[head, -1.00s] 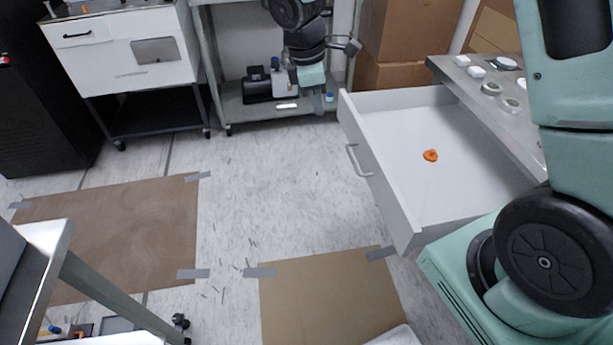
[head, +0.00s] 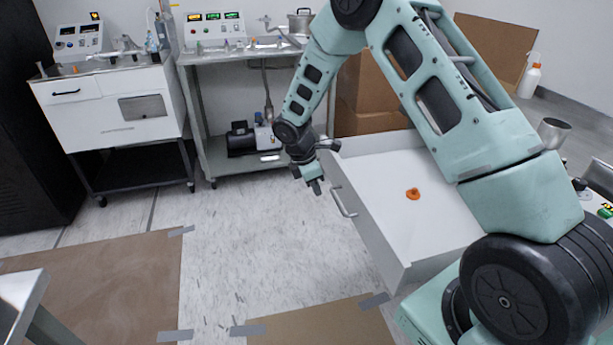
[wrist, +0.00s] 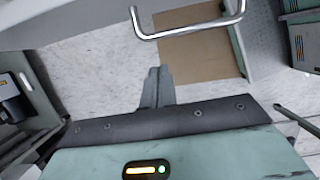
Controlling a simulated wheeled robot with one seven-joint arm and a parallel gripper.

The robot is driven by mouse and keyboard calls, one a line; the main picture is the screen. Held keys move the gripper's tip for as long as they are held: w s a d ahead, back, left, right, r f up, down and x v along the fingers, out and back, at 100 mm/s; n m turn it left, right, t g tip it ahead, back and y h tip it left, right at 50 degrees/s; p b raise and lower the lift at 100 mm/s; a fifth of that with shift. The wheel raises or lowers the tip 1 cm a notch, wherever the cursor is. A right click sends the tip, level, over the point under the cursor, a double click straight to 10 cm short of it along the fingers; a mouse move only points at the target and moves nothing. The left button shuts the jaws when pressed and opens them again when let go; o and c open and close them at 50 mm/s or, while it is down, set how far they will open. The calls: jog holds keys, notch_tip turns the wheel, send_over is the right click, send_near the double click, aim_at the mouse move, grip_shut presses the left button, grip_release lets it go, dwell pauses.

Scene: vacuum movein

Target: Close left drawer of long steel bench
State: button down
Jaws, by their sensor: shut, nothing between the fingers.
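The white drawer (head: 388,245) stands pulled open at the right in the head view, with an orange object (head: 413,193) lying on its floor. Its metal bar handle (head: 343,203) is on the front face. The handle also shows at the top of the wrist view (wrist: 190,32). My gripper (head: 316,186) is shut and empty, pointing down just left of the drawer front, near the handle and apart from it. The shut fingers show in the wrist view (wrist: 157,88). My arm hides most of the bench.
A white cabinet (head: 115,110) and a steel shelf cart (head: 215,160) with a pump (head: 243,139) stand at the back. Cardboard boxes (head: 372,95) are behind the drawer. Brown mats (head: 95,285) lie taped on the floor.

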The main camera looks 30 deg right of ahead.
jog(key=shift+s+d+f, duration=0.1)
jog(key=shift+s+d, duration=0.1)
jog(key=shift+d, duration=0.4)
jog(key=shift+s+d+f, duration=0.1)
jog(key=shift+s+d, duration=0.05)
jog(key=shift+d, duration=0.4)
jog(key=p, duration=0.9)
send_over(428, 183)
jog(key=shift+s+a, duration=0.1)
jog(key=shift+s, duration=0.05)
jog(key=shift+s+d+r, duration=0.1)
jog(key=shift+d, duration=0.25)
jog(key=shift+d, duration=0.1)
jog(key=shift+w+a+r, duration=0.15)
jog(key=shift+w+a, duration=0.05)
jog(key=shift+a, duration=0.2)
jog(key=a, duration=0.2)
jog(key=w+a, duration=0.1)
jog(key=shift+a+r, duration=0.2)
jog(key=shift+r, duration=0.1)
jog(key=b+v, duration=0.1)
jog(key=v, duration=0.8)
jog(key=shift+a+r, duration=0.35)
